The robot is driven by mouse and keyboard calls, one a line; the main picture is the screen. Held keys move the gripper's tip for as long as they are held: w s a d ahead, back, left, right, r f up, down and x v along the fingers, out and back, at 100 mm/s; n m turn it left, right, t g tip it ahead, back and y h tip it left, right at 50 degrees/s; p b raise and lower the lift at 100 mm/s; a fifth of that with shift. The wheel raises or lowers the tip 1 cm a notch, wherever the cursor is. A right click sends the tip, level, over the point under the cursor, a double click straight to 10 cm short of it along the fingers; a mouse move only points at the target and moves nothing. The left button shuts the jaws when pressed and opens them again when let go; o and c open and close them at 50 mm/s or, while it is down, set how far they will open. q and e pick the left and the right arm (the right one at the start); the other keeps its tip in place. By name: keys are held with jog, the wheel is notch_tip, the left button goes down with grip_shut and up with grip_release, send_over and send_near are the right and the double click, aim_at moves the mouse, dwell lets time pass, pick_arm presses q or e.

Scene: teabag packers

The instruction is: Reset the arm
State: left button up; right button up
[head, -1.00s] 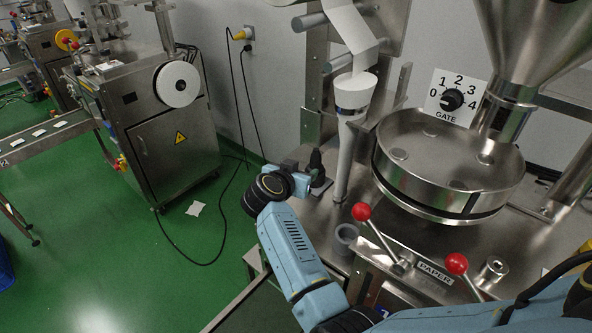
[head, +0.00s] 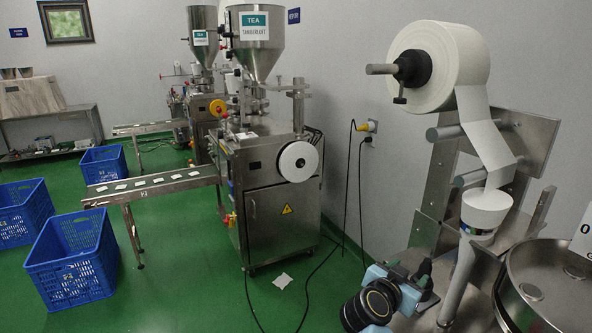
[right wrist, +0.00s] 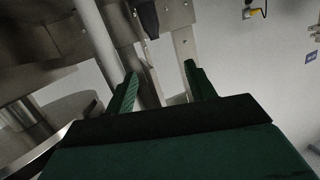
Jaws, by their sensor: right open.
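My right gripper (head: 424,278) shows at the bottom of the head view, at the end of a light blue arm with a dark wrist. It is beside the pale forming tube (head: 459,276) of the near machine, to its left in the picture. In the right wrist view, its two dark green fingers (right wrist: 160,84) stand apart with nothing between them. Metal machine parts lie beyond them. My left gripper is not in view.
The near machine carries a white paper roll (head: 444,66) and a round metal pan (head: 548,290). Another packing machine (head: 270,200) with a conveyor (head: 160,186) stands at left. Blue crates (head: 72,262) sit on the green floor.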

jog(key=s+a+r+n+t+y, duration=0.3)
jog(key=a+r+n+t+y, duration=0.25)
jog(key=r+n+t, duration=0.35)
jog(key=s+a+f+n+g+y, duration=0.3)
jog(key=s+a+f+n+y, duration=0.5)
jog(key=y, duration=0.5)
jog(key=s+a+f+g+h, duration=0.1)
jog(key=s+f+g+h, duration=0.1)
jog(key=s+f+g, duration=0.7)
jog(key=s+d+f+m+g+h, duration=0.1)
jog(key=s+d+m+g+h, duration=0.1)
jog(key=s+d, duration=0.35)
jog(key=s+d+f+m+g+h, duration=0.2)
jog(key=s+h, duration=0.1)
jog(key=s, duration=0.6)
notch_tip(320, 180, down, 29)
jog(key=s+g+b, duration=0.1)
jog(key=s+b, duration=0.1)
jog(key=b, duration=0.3)
jog(key=s+d+f+b, duration=0.1)
jog(key=s+f+b, duration=0.1)
jog(key=s+f, duration=0.6)
jog(key=s+d+f+g+b, duration=0.1)
jog(key=s+d+f+b, duration=0.1)
jog(key=s+f, duration=0.6)
notch_tip(320, 180, down, 4)
jog(key=shift+f+b, duration=0.15)
jog(key=shift+b, duration=0.25)
